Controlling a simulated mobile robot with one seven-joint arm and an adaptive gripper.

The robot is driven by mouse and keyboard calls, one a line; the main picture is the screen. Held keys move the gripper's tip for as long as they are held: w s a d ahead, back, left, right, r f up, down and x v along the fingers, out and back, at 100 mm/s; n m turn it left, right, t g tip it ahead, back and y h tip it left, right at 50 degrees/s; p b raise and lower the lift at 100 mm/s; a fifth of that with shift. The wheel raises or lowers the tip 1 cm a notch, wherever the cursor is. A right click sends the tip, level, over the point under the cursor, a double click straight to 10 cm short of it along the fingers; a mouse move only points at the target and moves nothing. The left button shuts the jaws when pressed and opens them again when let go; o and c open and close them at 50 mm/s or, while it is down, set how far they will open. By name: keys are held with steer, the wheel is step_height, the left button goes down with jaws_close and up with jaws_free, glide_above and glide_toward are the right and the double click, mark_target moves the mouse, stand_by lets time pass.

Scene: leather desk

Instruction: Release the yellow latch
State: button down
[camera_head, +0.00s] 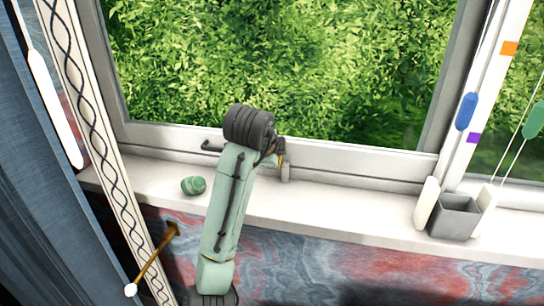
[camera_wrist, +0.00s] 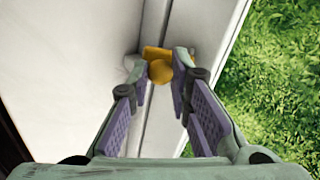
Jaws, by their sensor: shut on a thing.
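The yellow latch (camera_wrist: 160,71) is on the white window frame, at the top middle of the wrist view. It has a rounded knob and a flat yellow part behind it. My gripper (camera_wrist: 159,73) has one purple-padded finger on each side of the knob and is shut on it. In the head view my arm reaches up to the window's lower rail, and a small yellow-orange bit (camera_head: 281,158) shows beside the wrist. My fingers are mostly hidden there.
A green striped stone (camera_head: 193,186) lies on the white sill (camera_head: 330,212), left of my arm. A grey open box (camera_head: 455,217) stands at the right. Cords with blue (camera_head: 466,111) and green (camera_head: 534,121) pulls hang there. A dark curtain (camera_head: 38,190) is at left.

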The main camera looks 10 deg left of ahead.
steer(key=shift+w+r+g, duration=0.35)
steer(key=shift+r+g, duration=0.2)
steer(key=shift+g, duration=0.7)
steer(key=shift+w+r+g, duration=0.3)
steer(key=shift+r+g, duration=0.2)
steer(key=shift+g, duration=0.7)
steer(key=shift+w+r+g, duration=0.35)
steer(key=shift+r+g, duration=0.2)
steer(key=shift+g, duration=0.7)
steer(key=c, duration=1.5)
jaws_free()
steer(key=shift+o, duration=0.2)
